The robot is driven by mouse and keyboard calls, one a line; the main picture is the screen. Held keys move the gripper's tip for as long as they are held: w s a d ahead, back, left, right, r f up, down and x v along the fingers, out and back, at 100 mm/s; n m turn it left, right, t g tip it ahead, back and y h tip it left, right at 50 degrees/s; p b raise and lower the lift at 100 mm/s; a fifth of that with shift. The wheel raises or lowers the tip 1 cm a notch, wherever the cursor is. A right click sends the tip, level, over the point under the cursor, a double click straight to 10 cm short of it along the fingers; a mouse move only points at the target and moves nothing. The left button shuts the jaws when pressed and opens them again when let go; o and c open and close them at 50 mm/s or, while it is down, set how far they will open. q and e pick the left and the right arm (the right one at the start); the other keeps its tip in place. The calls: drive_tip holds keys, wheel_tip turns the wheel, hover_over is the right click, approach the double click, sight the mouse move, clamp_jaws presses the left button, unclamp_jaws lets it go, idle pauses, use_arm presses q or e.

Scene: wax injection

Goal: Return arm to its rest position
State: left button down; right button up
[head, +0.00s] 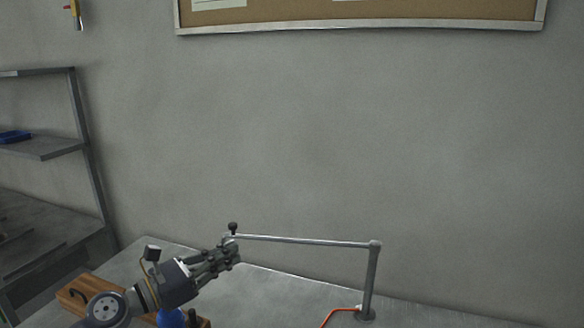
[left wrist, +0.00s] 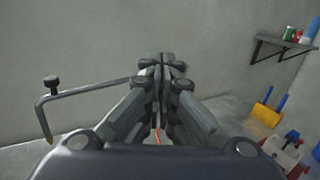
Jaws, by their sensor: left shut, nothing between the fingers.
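My left gripper (head: 229,252) comes in from the lower left in the head view, above the grey table (head: 288,288). It is shut and empty, with its fingertips close to the free end of a metal swing arm (head: 305,241). I cannot tell from this view whether they touch. In the left wrist view the shut fingers (left wrist: 160,62) fill the middle, and the metal arm (left wrist: 92,90) with its dark knob passes behind them to the left. My right gripper is not in view.
A wooden box (head: 75,296) and a blue round object (head: 171,318) are beside my left arm. A post (head: 370,280) carries the metal arm; an orange cable (head: 338,312) lies at its foot. Grey shelves (head: 45,147) stand left. The wall behind is bare below a corkboard (head: 360,12).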

use_arm(q)
drive_tip(key=s+a+f+m+y, duration=0.4)
drive_tip(key=f+m+y, duration=0.15)
drive_tip(key=m, duration=0.65)
drive_tip(key=s+a+f+m+t+y, duration=0.1)
drive_tip(key=s+a+f+m+y, duration=0.4)
drive_tip(key=m, duration=0.7)
drive_tip(key=s+a+f+m+y, duration=0.2)
drive_tip(key=s+f+m+y, duration=0.35)
drive_tip(key=m, duration=0.65)
drive_tip(key=s+d+f+n+g+h, duration=0.1)
drive_tip(key=s+d+f+n+g, duration=0.1)
drive_tip(key=s+f+n+g, duration=0.65)
drive_tip(key=s+d+f+m+g+h, duration=0.1)
drive_tip(key=s+d+f, duration=0.35)
drive_tip(key=s, duration=0.85)
wheel_tip(320, 180, down, 31)
drive_tip(key=s+a+g+b, duration=0.2)
drive_tip(key=b, duration=0.2)
drive_tip(key=s+a+f+b, duration=0.3)
drive_tip(key=s+f, duration=1.3)
drive_tip(key=f, duration=0.2)
drive_tip(key=shift+s+f+m+g, duration=0.2)
drive_tip(key=shift+f+m+g, duration=0.15)
drive_tip(key=shift+f, duration=0.05)
